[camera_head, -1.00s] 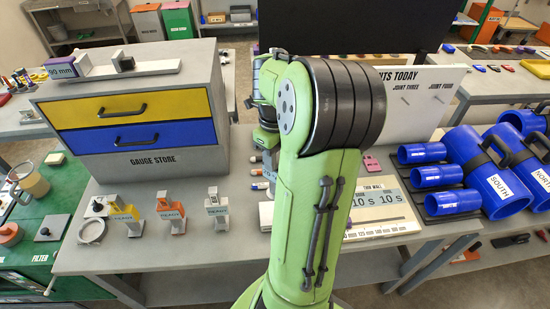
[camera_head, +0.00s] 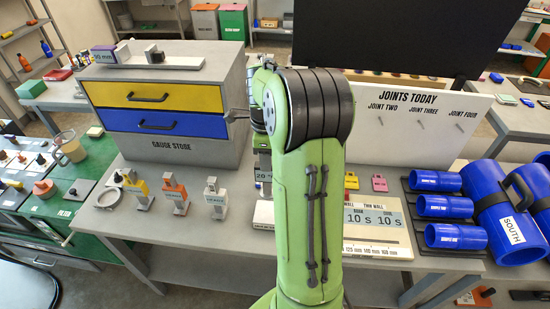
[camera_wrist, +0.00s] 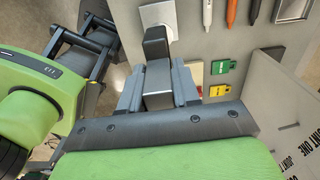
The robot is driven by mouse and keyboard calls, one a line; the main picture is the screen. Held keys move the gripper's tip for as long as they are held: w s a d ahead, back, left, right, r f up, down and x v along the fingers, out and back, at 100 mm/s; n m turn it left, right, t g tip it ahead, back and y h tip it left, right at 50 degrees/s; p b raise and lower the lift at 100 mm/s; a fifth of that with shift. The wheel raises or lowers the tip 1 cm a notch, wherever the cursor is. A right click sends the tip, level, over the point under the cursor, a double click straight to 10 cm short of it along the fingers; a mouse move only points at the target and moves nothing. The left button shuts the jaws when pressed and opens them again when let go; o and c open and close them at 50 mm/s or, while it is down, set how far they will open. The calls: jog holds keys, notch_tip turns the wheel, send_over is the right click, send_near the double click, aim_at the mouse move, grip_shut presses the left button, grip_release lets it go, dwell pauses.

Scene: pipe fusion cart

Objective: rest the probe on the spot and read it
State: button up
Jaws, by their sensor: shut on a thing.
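Three small upright instruments, yellow (camera_head: 142,193), orange (camera_head: 174,194) and white (camera_head: 214,200), stand on the grey table at left; at least some labels read READY. In the wrist view, my gripper (camera_wrist: 158,92) is shut on a dark grey block-like thing (camera_wrist: 157,76) above a pale piece (camera_wrist: 158,18). I cannot tell whether they touch. The spot is not identifiable.
The gauge store (camera_head: 166,100) with its drawers stands behind left. Several blue pipes (camera_head: 440,207) lie at right. A JOINTS TODAY board (camera_head: 415,125) stands behind the timing card (camera_head: 375,220). Pens (camera_wrist: 231,12) and small yellow and green tags (camera_wrist: 221,68) are near my gripper.

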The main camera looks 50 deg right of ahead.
aim_at(269, 182)
jog(key=shift+s+d+f+b, duration=0.1)
jog(key=shift+s+f+b, duration=0.15)
jog(key=shift+b, duration=0.05)
jog(key=shift+f+b, duration=0.3)
jog(key=shift+f, duration=0.1)
notch_tip(269, 182, down, 8)
jog(key=b, duration=0.6)
jog(key=shift+w+r, duration=0.1)
jog(key=shift+r, duration=0.15)
jog(key=shift+f+b, duration=0.5)
jog(key=shift+f, duration=0.05)
dwell(0.4)
jog(key=shift+f, duration=0.2)
dwell(2.1)
notch_tip(269, 182, up, 8)
jog(key=p, duration=0.6)
jog(key=shift+f, duration=0.35)
dwell(1.2)
